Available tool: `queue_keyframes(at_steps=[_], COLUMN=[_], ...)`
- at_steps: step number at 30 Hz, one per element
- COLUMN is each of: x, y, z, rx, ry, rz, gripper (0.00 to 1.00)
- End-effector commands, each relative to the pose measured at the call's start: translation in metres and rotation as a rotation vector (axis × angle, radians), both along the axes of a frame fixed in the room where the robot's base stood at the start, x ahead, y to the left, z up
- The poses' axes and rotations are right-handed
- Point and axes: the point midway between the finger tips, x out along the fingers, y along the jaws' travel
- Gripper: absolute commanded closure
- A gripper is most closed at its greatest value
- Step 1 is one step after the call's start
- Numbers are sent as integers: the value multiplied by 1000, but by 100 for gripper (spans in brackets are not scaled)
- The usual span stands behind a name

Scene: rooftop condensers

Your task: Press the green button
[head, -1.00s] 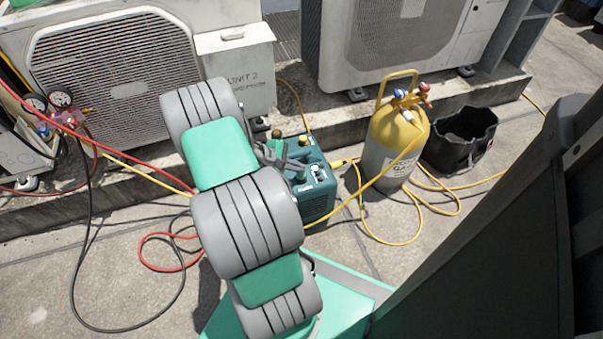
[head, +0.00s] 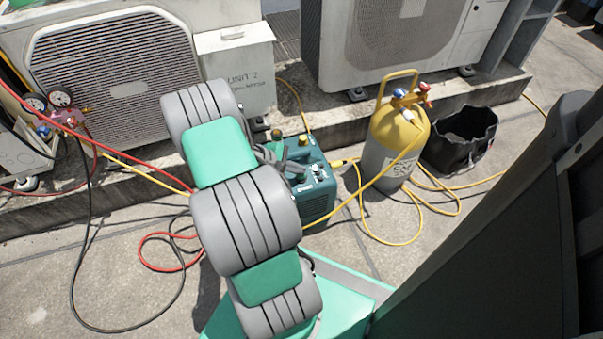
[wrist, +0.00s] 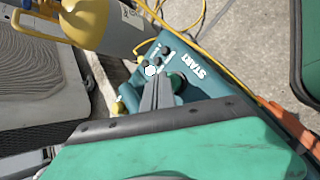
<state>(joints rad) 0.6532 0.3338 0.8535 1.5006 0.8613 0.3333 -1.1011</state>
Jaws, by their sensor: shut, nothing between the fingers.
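The teal machine (head: 318,203) stands on the roof floor and also shows in the wrist view (wrist: 205,80), with white START lettering on its top. A round dark green button (wrist: 178,83) sits beside that lettering, partly hidden by my fingers. I cannot make it out clearly in the head view. My gripper (wrist: 152,84) is shut and empty, its fingers pointing at the machine's top, just left of the button in the wrist view. It also shows in the head view (head: 290,165), over the machine's top. I cannot tell whether the fingertips touch anything.
A white switch (wrist: 150,71) and small dark knobs lie close to my fingertips. A yellow-and-grey cylinder (head: 393,150) and a black bucket (head: 462,140) stand right of the machine. Yellow hoses (head: 400,243) and a red hose (head: 160,268) lie on the floor. Condensers (head: 120,75) stand behind.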

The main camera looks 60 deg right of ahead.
Motion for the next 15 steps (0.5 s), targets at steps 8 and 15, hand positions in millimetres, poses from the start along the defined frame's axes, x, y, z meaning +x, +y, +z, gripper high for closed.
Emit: queue_keyframes(at_steps=[8, 15], x=[0, 0], y=[0, 0], z=[-4, -7], rx=[0, 0], ry=[0, 0], rz=[0, 0], gripper=[100, 100])
